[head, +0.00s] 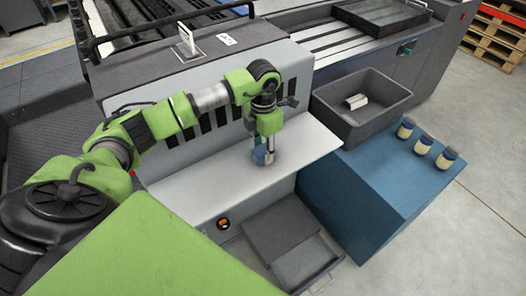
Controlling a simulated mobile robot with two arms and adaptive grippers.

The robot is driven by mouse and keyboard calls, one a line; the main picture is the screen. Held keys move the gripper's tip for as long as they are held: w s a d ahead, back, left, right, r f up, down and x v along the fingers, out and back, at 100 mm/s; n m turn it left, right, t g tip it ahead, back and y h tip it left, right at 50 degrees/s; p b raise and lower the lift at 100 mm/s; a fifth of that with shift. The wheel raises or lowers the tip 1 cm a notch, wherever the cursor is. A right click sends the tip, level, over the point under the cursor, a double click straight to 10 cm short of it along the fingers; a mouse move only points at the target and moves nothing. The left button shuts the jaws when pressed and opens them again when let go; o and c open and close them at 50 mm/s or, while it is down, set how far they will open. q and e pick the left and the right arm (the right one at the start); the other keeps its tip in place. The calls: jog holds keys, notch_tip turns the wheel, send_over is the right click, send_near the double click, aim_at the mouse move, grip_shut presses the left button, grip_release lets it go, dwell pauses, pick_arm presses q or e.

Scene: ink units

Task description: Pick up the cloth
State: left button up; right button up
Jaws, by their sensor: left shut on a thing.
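The cloth (259,155) is a small blue bundle on the light grey shelf (200,190) of the machine. My left gripper (265,150) points down at it from above and is shut on it. The fingers hide part of the cloth. The cloth is at or just above the shelf surface; I cannot tell whether it touches. My right gripper is not in the head view.
A dark grey bin (335,122) with a pale item (356,102) inside stands right of the shelf on a blue cabinet (350,190). Several jars, including one (424,144), stand on the cabinet. An open drawer (300,265) juts out below the shelf.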

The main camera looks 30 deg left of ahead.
aim_at(263, 150)
pick_arm(q)
jog(key=shift+w+r, duration=0.1)
jog(key=shift+r, duration=0.3)
jog(key=r, duration=0.1)
jog(key=r+b, duration=0.1)
jog(key=shift+s+d+r, duration=0.1)
jog(key=shift+s+r, duration=0.1)
jog(key=shift+r, duration=0.1)
jog(key=s+d+r+b, duration=0.2)
jog(key=s+d+r, duration=0.4)
jog(key=s+r, duration=0.3)
jog(key=s, duration=0.3)
jog(key=shift+s+r, duration=0.15)
jog(key=shift+r, duration=0.05)
jog(key=shift+c, duration=0.3)
